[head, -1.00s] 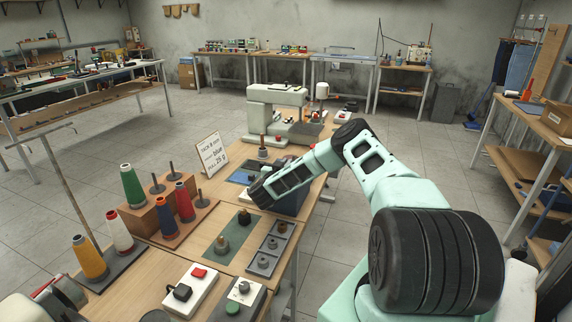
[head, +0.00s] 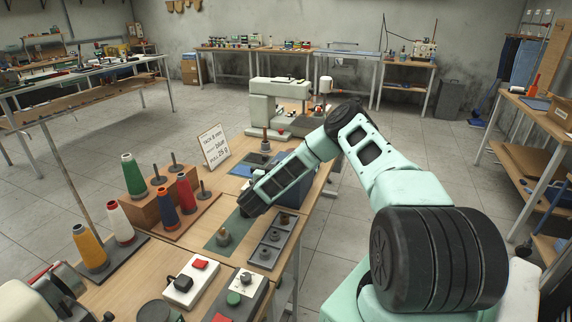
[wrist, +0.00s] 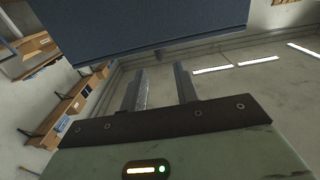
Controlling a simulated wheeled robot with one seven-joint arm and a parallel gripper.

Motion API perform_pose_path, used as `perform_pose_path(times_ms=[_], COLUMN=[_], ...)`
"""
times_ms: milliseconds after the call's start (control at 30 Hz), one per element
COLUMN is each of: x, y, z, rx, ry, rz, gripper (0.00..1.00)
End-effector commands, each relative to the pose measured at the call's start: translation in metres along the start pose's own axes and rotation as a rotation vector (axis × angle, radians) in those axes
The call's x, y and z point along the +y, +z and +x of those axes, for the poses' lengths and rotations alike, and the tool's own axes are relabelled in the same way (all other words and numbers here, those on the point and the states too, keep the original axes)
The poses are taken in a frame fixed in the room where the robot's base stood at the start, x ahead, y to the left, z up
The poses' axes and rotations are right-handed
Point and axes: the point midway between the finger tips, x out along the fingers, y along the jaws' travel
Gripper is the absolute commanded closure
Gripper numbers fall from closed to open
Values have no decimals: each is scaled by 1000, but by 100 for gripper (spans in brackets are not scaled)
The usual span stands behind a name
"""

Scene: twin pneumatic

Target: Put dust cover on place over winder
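A dark blue box-like thing, likely the dust cover (head: 294,190), stands on the bench behind my forearm, which hides part of it. In the wrist view the blue cover (wrist: 140,22) fills the top, beyond my fingertips. In the head view my gripper is hidden behind the arm. I cannot tell which thing is the winder, nor whether it is under the cover.
Cones of thread (head: 133,177) stand on the bench's left. A lettered sign (head: 215,146) and a pale sewing machine (head: 280,105) are farther back. A grey tray (head: 268,243) and a switch box (head: 192,281) are nearer. Open floor lies right of the bench.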

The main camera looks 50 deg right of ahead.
Motion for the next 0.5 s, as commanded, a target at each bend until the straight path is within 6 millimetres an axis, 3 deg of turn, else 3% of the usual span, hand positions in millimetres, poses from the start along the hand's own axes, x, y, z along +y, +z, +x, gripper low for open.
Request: perform_pose_path(times_ms=[200, 400, 500], x=[-1, -1, -17], y=[0, -1, -8], z=[-31, -40, -45], rx=[2, 0, -10], ry=[-3, -3, -61], rz=[-1, 1, 15], gripper=[69, 69, 69])
